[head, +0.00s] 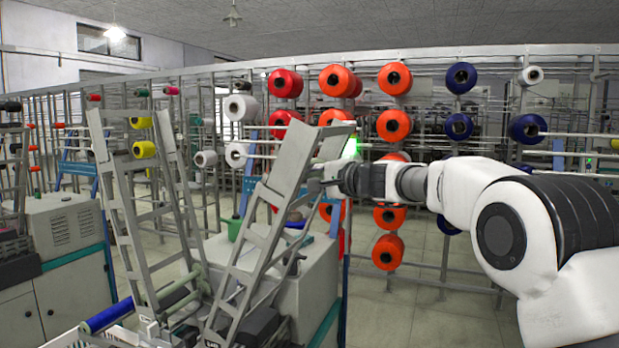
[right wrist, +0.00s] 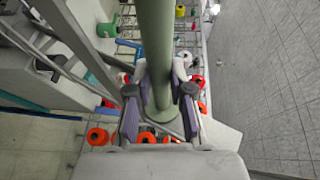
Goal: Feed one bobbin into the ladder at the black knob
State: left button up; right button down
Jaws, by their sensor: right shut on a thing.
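A tall grey ladder (head: 246,268) leans to the right in the middle of the head view. A second grey ladder (head: 121,220) leans to the left of it. My right gripper (head: 322,183) is at the upper part of the right-leaning ladder. In the right wrist view my right gripper (right wrist: 160,97) is shut on a grey-green bobbin (right wrist: 156,45), a long tube with a wider round end beyond the fingers. In the head view I cannot make out the bobbin clearly at the gripper. I cannot pick out the black knob with certainty. My left gripper is not in view.
A blue roller (head: 108,315) lies low at the left. A grey machine cabinet (head: 303,285) stands behind the right-leaning ladder. A rack with orange spools (head: 393,125) and dark blue spools (head: 460,78) spans the back. Tiled floor (head: 440,325) is open at lower right.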

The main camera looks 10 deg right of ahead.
jog(key=f, duration=0.1)
jog(key=f+b, duration=0.1)
jog(key=a+b, duration=0.1)
jog(key=shift+w+f, duration=0.4)
jog(key=c, duration=0.6)
grip_release()
jog(key=shift+c, duration=0.2)
jog(key=shift+s, duration=0.1)
jog(key=s+d+r+b, duration=0.2)
jog(key=s+d+r, duration=0.3)
jog(key=s, duration=0.1)
jog(key=shift+s+d, duration=0.25)
jog(key=shift+s, duration=0.15)
